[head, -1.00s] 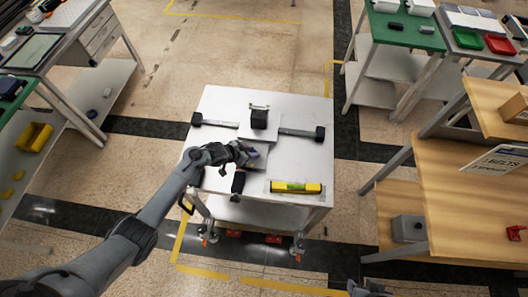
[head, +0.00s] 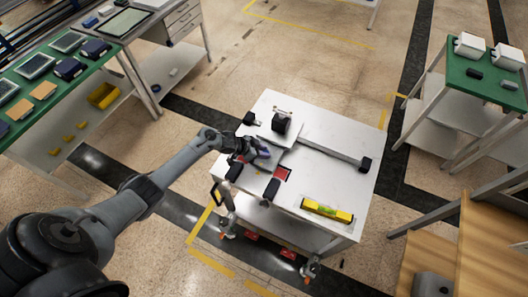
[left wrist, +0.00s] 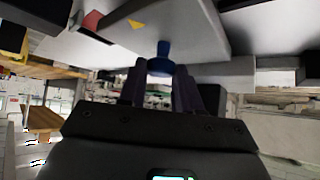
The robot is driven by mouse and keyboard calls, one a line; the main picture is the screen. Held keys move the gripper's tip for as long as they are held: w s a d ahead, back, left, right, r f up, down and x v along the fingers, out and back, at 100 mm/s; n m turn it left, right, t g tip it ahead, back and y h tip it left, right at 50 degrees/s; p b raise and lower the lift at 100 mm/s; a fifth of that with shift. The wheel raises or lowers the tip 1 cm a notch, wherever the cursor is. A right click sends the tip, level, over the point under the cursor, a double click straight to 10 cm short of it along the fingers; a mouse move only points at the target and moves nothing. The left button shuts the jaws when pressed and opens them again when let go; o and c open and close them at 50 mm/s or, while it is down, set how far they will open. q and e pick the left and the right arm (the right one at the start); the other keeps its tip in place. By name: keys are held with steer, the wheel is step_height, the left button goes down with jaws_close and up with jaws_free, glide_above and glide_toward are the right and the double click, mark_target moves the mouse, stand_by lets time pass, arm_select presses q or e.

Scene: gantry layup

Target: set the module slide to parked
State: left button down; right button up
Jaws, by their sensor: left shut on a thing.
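The module slide (head: 270,135) is a pale plate with a black block on it, riding a long rail (head: 335,151) on a white cart. It stands close to the rail's left end stop (head: 249,118); most of the bare rail lies to its right. My left gripper (head: 256,152) is at the slide's near side. In the left wrist view its fingers (left wrist: 161,84) are shut on a blue knob (left wrist: 161,61) under a grey plate with a yellow triangle (left wrist: 136,24). My right gripper is not in view.
A red patch (head: 283,173) and a black block (head: 271,189) are on the cart top near the slide. A yellow level (head: 327,210) lies at its front right. A green-topped bench (head: 45,105) stands left, another table (head: 470,70) right.

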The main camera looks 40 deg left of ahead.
arm_select(q)
steer(key=c, duration=0.8)
jaws_free()
steer(key=shift+s+a+r, duration=0.2)
steer(key=shift+s+r, duration=0.2)
steer(key=shift+r, duration=0.05)
steer(key=p+v, duration=0.1)
steer(key=v, duration=0.8)
steer(key=shift+s+a+r+p, duration=0.15)
steer(key=shift+p, duration=0.25)
